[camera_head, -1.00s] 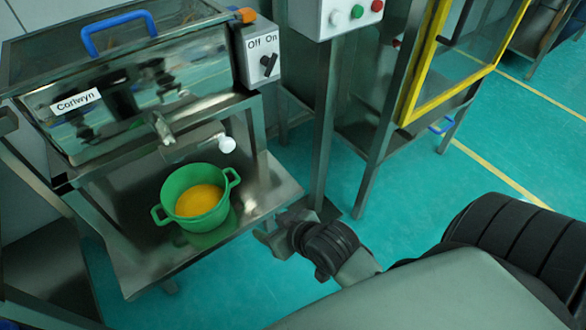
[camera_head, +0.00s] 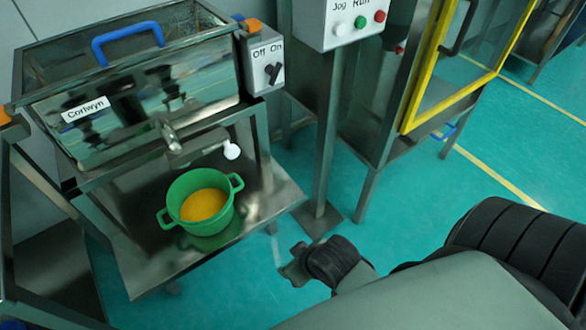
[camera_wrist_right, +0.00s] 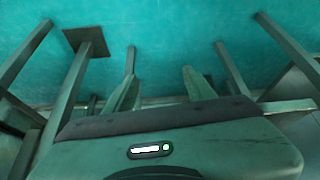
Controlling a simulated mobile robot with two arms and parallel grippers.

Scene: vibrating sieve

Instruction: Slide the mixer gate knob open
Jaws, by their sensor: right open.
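The mixer (camera_head: 140,125) is a metal box labelled "Corlwyn" on a stand at the left of the head view. A short spout (camera_head: 170,135) comes out of its front. The white round gate knob (camera_head: 231,150) sits right of the spout at the end of a metal bar. A green two-handled pot (camera_head: 186,222) with orange-yellow contents stands on the shelf below the spout. My right gripper (camera_head: 287,267) is right of the shelf's front edge, below and apart from the knob. In the right wrist view its two fingers (camera_wrist_right: 162,85) are apart, with nothing between them.
The metal shelf (camera_head: 265,200) extends under the mixer. An Off/On switch box (camera_head: 264,62) is on the mixer's right side. A post (camera_head: 327,140) carries a button box (camera_head: 340,22). A yellow-framed door (camera_head: 412,115) stands behind.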

